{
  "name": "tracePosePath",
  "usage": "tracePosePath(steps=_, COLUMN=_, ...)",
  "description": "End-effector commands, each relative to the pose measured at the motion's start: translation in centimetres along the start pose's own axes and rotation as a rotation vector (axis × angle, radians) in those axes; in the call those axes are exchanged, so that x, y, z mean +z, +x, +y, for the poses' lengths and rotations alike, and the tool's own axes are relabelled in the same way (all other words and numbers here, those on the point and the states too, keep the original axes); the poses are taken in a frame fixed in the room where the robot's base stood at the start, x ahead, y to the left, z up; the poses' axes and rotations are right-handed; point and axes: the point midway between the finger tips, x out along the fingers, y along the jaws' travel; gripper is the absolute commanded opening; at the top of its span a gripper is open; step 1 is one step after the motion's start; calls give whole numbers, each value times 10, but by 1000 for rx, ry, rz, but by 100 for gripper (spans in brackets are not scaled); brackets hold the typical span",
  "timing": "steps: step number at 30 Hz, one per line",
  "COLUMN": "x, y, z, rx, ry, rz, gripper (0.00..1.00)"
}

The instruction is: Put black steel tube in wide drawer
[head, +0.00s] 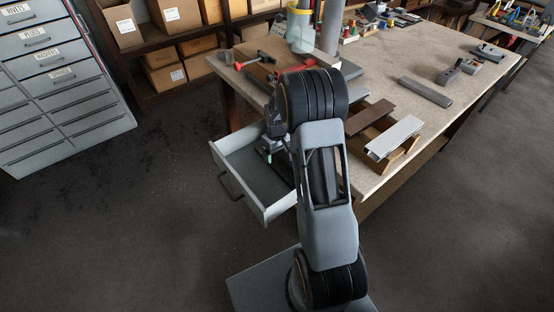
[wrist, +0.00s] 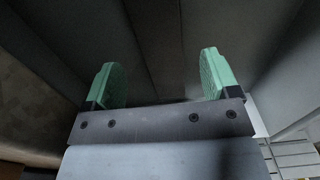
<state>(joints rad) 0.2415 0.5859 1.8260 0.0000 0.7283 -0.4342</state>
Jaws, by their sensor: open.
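A light grey drawer (head: 240,196) is pulled out from under the workbench, with a dark handle on its front. I take it as the wide drawer. My gripper (wrist: 160,85) has green pads standing well apart. In the head view it is at the drawer's opening, mostly hidden by my arm. In the wrist view, a long dark grey band (wrist: 158,45) runs between and beyond the pads. It may be the black steel tube lying in the drawer, but I cannot tell for sure. No tube is clearly gripped.
The workbench (head: 450,55) carries a brown profile (head: 370,118), a light grey profile (head: 394,137) and a grey bar (head: 426,92). A red-handled clamp (head: 250,60) sits at the bench's left end. A grey drawer cabinet (head: 60,85) stands left; floor between is clear.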

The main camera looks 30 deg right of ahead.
Motion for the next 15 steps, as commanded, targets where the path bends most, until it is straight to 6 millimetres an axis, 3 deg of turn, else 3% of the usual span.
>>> tracePosePath(steps=6, x=0, y=-40, z=0, rx=1, ry=0, rz=3, gripper=82)
tracePosePath(steps=15, x=2, y=-73, z=-3, rx=2, ry=2, rz=5, gripper=82)
